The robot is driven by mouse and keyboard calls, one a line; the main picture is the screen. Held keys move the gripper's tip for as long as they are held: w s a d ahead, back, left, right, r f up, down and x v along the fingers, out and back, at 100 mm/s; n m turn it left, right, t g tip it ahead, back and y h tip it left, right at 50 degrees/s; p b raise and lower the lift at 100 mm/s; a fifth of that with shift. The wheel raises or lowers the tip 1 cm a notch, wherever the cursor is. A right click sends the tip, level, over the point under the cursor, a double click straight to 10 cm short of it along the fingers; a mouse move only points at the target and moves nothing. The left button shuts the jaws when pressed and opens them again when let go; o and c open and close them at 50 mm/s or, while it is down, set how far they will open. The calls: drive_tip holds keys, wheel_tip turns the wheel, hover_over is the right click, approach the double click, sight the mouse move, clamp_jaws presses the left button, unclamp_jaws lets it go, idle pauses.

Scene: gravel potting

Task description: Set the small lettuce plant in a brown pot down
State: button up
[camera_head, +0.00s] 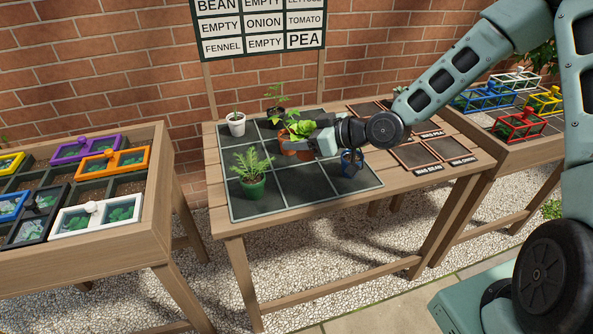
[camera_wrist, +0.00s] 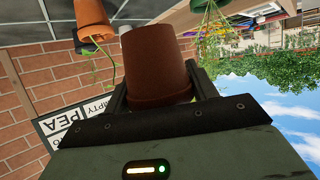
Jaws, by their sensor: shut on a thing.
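The small lettuce plant, with broad bright green leaves (camera_head: 302,128), is in my gripper (camera_head: 311,146) over the middle of the black gridded tray (camera_head: 312,185). Its brown pot (camera_wrist: 155,65) fills the space between my fingers (camera_wrist: 158,85) in the wrist view, and they are shut on it. My gripper reaches in from the right. The head view does not clearly show whether the pot's base touches the tray. A second terracotta pot (camera_wrist: 92,18) with a thin seedling is close by in the wrist view.
Around the tray stand a white pot (camera_head: 236,127), a dark pot (camera_head: 274,122) at the back, a green pot (camera_head: 253,189) with a feathery plant, and a blue pot (camera_head: 351,167). The front-middle cells look bare. A label board (camera_head: 262,28) stands behind.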

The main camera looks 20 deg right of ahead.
drive_tip(key=shift+w+f, duration=0.15)
drive_tip(key=shift+w, duration=0.15)
wheel_tip(320, 180, down, 9)
drive_tip(key=shift+w+f, duration=0.1)
drive_tip(key=shift+f, duration=0.1)
drive_tip(key=shift+f, duration=0.15)
drive_tip(key=o, duration=1)
drive_tip(key=shift+o, duration=0.2)
